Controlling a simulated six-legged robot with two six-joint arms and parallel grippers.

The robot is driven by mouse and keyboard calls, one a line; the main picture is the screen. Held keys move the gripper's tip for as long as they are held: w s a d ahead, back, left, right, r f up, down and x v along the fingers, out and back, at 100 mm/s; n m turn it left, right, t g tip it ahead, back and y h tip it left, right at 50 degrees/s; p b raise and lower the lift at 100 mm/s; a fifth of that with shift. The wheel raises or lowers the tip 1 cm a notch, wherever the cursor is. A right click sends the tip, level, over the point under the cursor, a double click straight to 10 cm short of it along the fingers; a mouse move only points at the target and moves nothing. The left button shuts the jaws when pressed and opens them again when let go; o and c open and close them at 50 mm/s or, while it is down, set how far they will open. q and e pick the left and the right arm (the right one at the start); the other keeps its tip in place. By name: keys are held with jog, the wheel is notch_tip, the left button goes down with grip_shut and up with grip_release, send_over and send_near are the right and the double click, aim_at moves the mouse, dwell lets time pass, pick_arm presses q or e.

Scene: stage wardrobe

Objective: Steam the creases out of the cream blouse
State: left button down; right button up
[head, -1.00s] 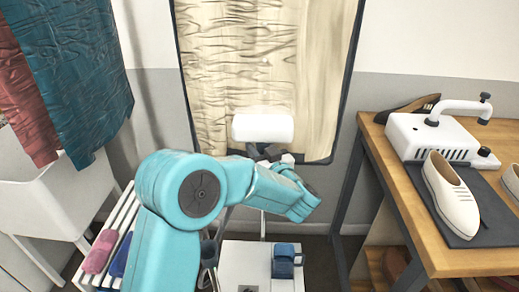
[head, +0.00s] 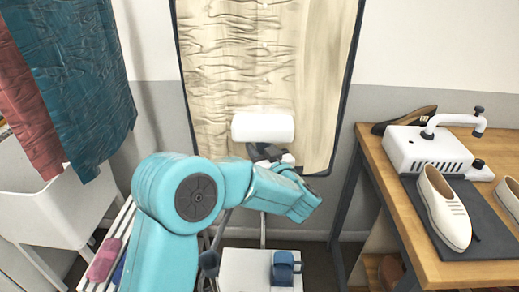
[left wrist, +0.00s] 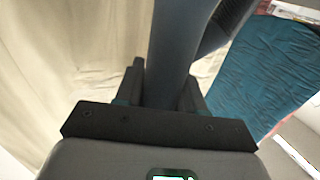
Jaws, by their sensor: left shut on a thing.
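The cream blouse (head: 235,65) hangs flat on a dark-edged board against the wall. Its left and middle show many creases; a strip down its right side looks smooth. My left gripper (head: 268,152) is shut on the handle of the steamer, whose white head (head: 263,126) is in front of the lower blouse. I cannot tell whether the head touches the cloth. In the left wrist view the grey handle (left wrist: 172,50) stands between the dark fingers, with blouse cloth (left wrist: 70,50) at left. The steamer head is not visible there. My right gripper is out of view.
A white box with a blue cap (head: 286,268) stands below. Teal (head: 75,75) and red (head: 25,115) garments hang at left above a white basin (head: 60,215). A wooden table (head: 400,185) at right holds a white machine (head: 428,150) and shoes (head: 445,208).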

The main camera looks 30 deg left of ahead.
pick_arm(q)
jog(key=shift+r+p, duration=2.1)
jog(key=shift+r, duration=0.9)
jog(key=shift+r+p, duration=2)
jog(key=shift+r, duration=0.4)
jog(key=shift+r+p, duration=4.35)
jog(key=shift+r, duration=0.8)
notch_tip(320, 180, up, 8)
jog(key=p, duration=0.5)
send_over(260, 117)
jog(key=shift+s+r, duration=0.15)
jog(key=shift+r, duration=2.65)
